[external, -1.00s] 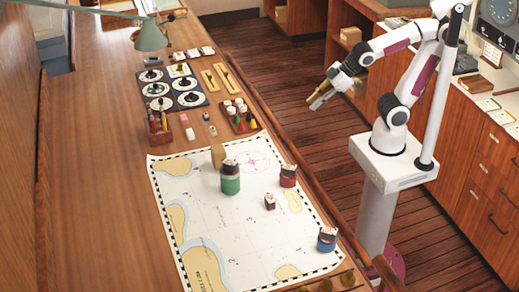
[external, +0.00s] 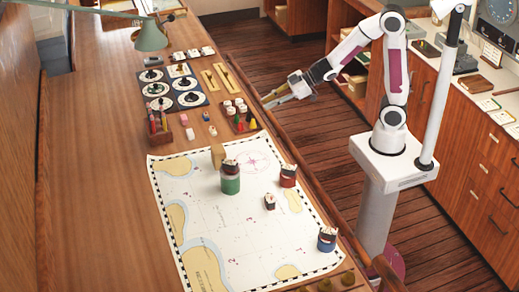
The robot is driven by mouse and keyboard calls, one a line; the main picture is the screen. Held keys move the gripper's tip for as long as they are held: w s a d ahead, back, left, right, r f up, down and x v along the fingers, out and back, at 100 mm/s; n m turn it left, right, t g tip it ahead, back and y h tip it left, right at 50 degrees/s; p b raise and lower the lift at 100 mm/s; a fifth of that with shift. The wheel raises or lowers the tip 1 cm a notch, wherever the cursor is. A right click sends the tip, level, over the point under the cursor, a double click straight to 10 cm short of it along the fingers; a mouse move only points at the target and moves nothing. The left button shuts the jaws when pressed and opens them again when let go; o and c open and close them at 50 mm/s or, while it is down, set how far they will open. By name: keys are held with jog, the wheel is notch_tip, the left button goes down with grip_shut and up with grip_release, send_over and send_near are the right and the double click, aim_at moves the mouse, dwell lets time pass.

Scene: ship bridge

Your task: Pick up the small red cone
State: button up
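The small red cone (external: 241,125) stands in a small wooden tray (external: 231,128) at the right edge of the long wooden table. It is beside a green cone (external: 236,119) and a yellow cone (external: 252,123), with several white-topped pieces behind them. My gripper (external: 266,101) is at the table's right edge, to the right of the tray and above it. Its two fingers point left toward the table, look apart, and hold nothing that I can see. The gripper does not touch the cone.
A chart (external: 210,220) with several capped cylinders covers the near table. Dial cards (external: 171,90), brass instruments (external: 219,78) and a pencil holder (external: 158,134) lie around the tray. A green lamp (external: 150,36) hangs over the far table. A raised rail (external: 290,150) runs along the right edge.

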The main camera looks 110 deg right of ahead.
aim_at(241, 122)
jog(key=f, duration=0.1)
jog(key=f+y, duration=0.1)
jog(key=d+t, duration=0.1)
jog(key=shift+w+d+f, duration=0.1)
jog(key=shift+w+f, duration=0.3)
jog(key=shift+f+t+y, duration=0.6)
jog(key=shift+f+y, duration=0.1)
jog(key=shift+y, duration=0.2)
jog(key=shift+w, duration=0.1)
jog(key=shift+x, duration=3.3)
jog(key=shift+x, duration=2.55)
jog(key=shift+f, duration=0.1)
grip_shut()
